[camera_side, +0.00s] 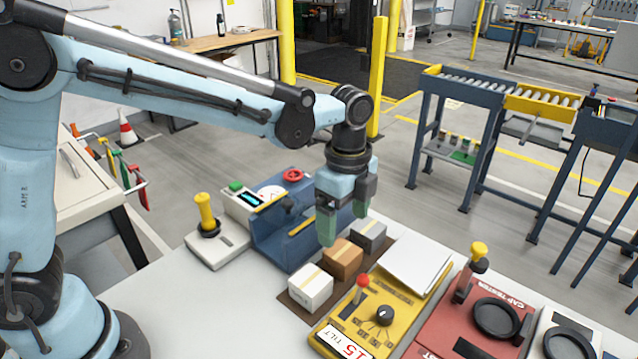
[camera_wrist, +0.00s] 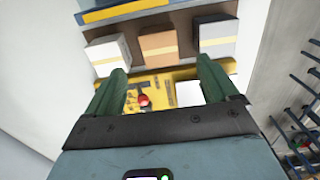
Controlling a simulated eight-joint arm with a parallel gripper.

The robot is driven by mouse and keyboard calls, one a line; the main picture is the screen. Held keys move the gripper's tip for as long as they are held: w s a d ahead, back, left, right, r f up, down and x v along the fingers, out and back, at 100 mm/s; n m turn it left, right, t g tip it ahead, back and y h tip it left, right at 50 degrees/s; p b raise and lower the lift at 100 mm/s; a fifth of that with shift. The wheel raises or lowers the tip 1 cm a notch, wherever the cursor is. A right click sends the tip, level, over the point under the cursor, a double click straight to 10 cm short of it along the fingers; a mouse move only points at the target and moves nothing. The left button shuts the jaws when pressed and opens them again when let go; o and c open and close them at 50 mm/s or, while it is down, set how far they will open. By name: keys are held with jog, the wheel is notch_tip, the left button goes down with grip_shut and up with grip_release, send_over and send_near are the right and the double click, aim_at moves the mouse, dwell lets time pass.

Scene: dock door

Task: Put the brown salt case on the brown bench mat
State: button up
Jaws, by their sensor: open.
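The brown case (camera_side: 342,261) has a pale tape stripe and sits upright on the dark brown bench mat (camera_side: 295,306). It is the middle of three boxes in a row there, between a white box (camera_side: 310,287) and a grey box (camera_side: 368,237). My gripper (camera_side: 343,230) is open and empty, with its green fingers pointing down, and seems to be above the row, close to the brown case. In the wrist view the brown case (camera_wrist: 158,46) lies beyond and between the two fingertips (camera_wrist: 161,68), apart from them. Much of the mat is hidden under the boxes.
A blue machine (camera_side: 290,232) stands behind the row. A yellow tilt panel (camera_side: 365,318) with a red-topped lever (camera_side: 362,283) stands in front. A white plate (camera_side: 413,262) and a red cap tester (camera_side: 470,325) are to the right. The bench's front left is bare.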

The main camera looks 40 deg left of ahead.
jog(key=s+a+r+n+t, duration=0.4)
jog(key=s+a+r+n, duration=0.25)
jog(key=a+n, duration=0.2)
jog(key=s+a+f+n+t, duration=0.2)
jog(key=s+a+n, duration=0.3)
jog(key=n, duration=0.4)
jog(key=shift+a+t, duration=0.25)
jog(key=shift+t, duration=0.35)
jog(key=shift+f+n, duration=0.1)
jog(key=shift+n, duration=0.15)
jog(key=shift+c, duration=0.4)
